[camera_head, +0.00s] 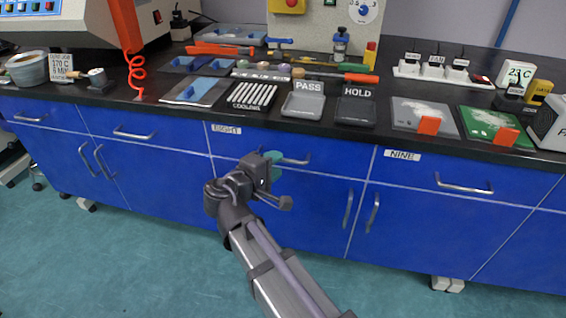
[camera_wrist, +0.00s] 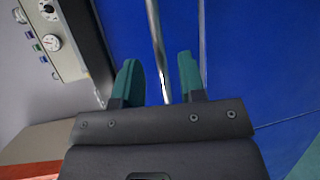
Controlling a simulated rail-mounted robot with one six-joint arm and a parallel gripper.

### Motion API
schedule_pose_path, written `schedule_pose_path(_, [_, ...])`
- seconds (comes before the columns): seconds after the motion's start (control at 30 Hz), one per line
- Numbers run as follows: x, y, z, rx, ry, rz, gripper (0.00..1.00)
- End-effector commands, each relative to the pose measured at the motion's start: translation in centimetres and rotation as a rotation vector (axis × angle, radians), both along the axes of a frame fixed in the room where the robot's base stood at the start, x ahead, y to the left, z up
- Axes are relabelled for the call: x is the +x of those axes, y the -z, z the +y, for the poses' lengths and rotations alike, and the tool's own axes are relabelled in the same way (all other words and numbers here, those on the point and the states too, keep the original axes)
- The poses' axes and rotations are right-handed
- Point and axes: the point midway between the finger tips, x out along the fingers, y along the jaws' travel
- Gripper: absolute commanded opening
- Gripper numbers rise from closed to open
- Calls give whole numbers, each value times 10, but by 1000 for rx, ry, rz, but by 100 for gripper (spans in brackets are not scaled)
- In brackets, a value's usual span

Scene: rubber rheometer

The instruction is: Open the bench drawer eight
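Bench drawer eight (camera_head: 335,163) is a blue front below the black worktop, with a white label reading EIGHT (camera_head: 226,130) at its upper left. It looks shut, flush with its neighbours. Its metal bar handle (camera_head: 296,161) is partly hidden by my gripper (camera_head: 272,161) in the head view. In the wrist view, the handle (camera_wrist: 156,45) runs between the two teal fingers of my gripper (camera_wrist: 158,75). The fingers are apart, with a visible gap on each side of the bar. Whether the bar is fully within finger depth is hard to tell.
Drawer nine (camera_head: 420,178) is to the right, with its own handle (camera_head: 464,186). Cupboard doors with upright handles (camera_head: 348,209) lie below. The worktop above holds PASS (camera_head: 303,105) and HOLD (camera_head: 357,110) trays and a cooling rack (camera_head: 253,96). The floor in front is clear.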

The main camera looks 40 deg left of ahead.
Motion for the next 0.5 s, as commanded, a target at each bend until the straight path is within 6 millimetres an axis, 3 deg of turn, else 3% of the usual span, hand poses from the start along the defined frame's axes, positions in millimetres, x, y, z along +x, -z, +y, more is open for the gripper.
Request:
schedule_pose_path(0.1, [24, 6, 0, 0, 3, 1, 37])
schedule_pose_path(0.2, [34, 8, -1, 0, 1, 1, 37])
schedule_pose_path(0.5, [38, 7, -2, 0, 0, 1, 35])
